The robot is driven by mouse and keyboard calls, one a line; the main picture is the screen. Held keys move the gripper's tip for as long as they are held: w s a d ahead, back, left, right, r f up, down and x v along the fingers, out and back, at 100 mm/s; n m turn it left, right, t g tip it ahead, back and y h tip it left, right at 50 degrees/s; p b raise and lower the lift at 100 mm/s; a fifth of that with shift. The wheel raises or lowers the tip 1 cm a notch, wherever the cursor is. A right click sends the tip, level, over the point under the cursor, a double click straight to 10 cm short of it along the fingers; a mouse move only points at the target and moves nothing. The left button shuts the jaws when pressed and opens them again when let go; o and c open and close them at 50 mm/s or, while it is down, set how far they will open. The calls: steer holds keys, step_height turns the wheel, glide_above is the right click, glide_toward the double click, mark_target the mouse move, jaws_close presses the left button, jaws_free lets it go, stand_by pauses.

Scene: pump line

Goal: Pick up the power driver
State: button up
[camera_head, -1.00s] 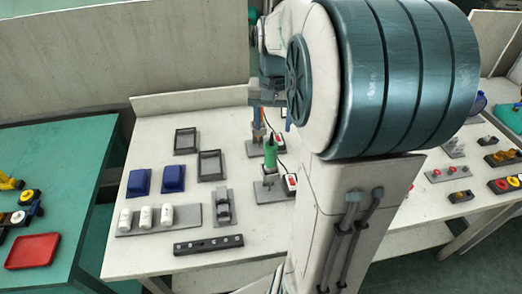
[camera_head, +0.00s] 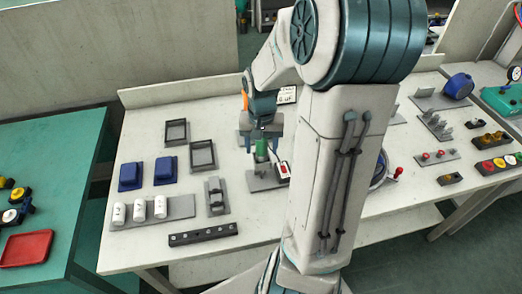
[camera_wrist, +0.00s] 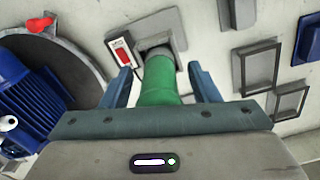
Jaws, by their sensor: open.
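The power driver appears to be the green-handled tool (camera_head: 261,150), standing upright in a grey stand (camera_head: 259,181) on the white bench. My gripper (camera_head: 262,136) is directly above it and hides its upper part in the head view. In the wrist view, the green handle (camera_wrist: 159,82) lies between the two blue-grey fingers of my gripper (camera_wrist: 160,78). The fingers are apart, one on each side of it. I cannot tell whether either finger touches it. Its far end meets a grey holder.
A small box with a red switch (camera_head: 283,170) stands right beside the driver. Two dark frames (camera_head: 202,155), blue blocks (camera_head: 165,169), white cylinders (camera_head: 139,211) and a dark bar (camera_head: 203,234) lie to the left. Red-knobbed fittings (camera_head: 434,156) lie to the right.

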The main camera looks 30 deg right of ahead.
steer(key=c, duration=1.1)
steer(key=shift+r, duration=0.1)
step_height(320, 180, up, 23)
steer(key=p, duration=0.4)
steer(key=shift+a, duration=0.1)
stand_by(0.4)
